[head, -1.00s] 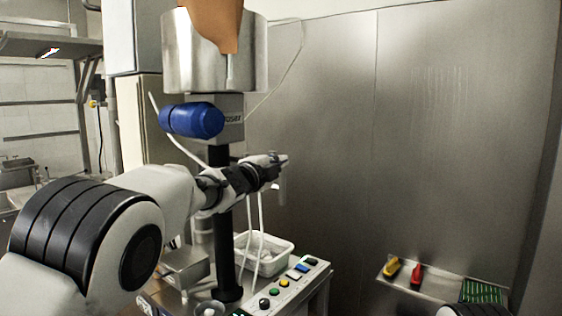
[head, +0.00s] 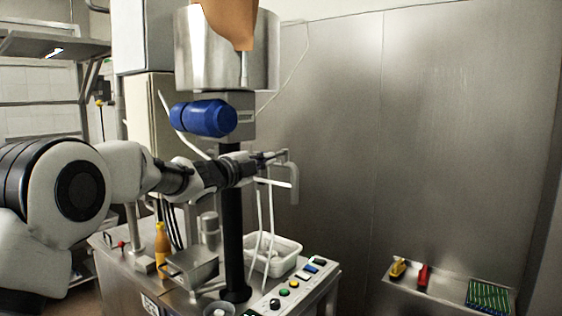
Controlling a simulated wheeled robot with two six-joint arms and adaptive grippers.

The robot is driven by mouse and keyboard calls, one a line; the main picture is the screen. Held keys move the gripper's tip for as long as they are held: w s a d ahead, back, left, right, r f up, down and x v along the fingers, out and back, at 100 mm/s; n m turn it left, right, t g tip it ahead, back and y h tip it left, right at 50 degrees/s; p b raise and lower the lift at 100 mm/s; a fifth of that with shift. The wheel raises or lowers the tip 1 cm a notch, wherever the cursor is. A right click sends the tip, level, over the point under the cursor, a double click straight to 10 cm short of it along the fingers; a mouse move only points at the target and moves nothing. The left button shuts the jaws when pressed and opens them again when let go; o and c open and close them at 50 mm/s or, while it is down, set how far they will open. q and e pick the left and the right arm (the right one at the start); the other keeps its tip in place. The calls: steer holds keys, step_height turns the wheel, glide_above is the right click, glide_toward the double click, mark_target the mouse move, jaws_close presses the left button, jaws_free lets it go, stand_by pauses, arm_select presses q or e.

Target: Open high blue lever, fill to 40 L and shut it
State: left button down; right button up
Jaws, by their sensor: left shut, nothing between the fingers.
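The blue lever (head: 204,118), a thick blue handle, sits high on the machine's black column (head: 232,220), under a steel hopper (head: 225,65). It lies roughly level and points left. My left gripper (head: 284,156) is lower and to the right of the lever, in front of the column, pointing right. It is shut and empty, apart from the lever. A pale bent spout-like part (head: 292,178) shows beside its fingertips; I cannot tell whether they touch. A small display at the bottom edge is too cut off to read. My right gripper is not in view.
A control panel (head: 297,284) with coloured buttons and a white perforated basket (head: 283,257) are below my left gripper. An orange bottle (head: 162,245) stands left on the steel table. A wall shelf (head: 440,290) at right holds yellow and red tools. The right-hand wall area is clear.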

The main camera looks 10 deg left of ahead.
arm_select(q)
steer(key=shift+w+a+r+p, duration=0.15)
steer(key=shift+a+p, duration=0.15)
steer(key=shift+a, duration=0.15)
stand_by(0.4)
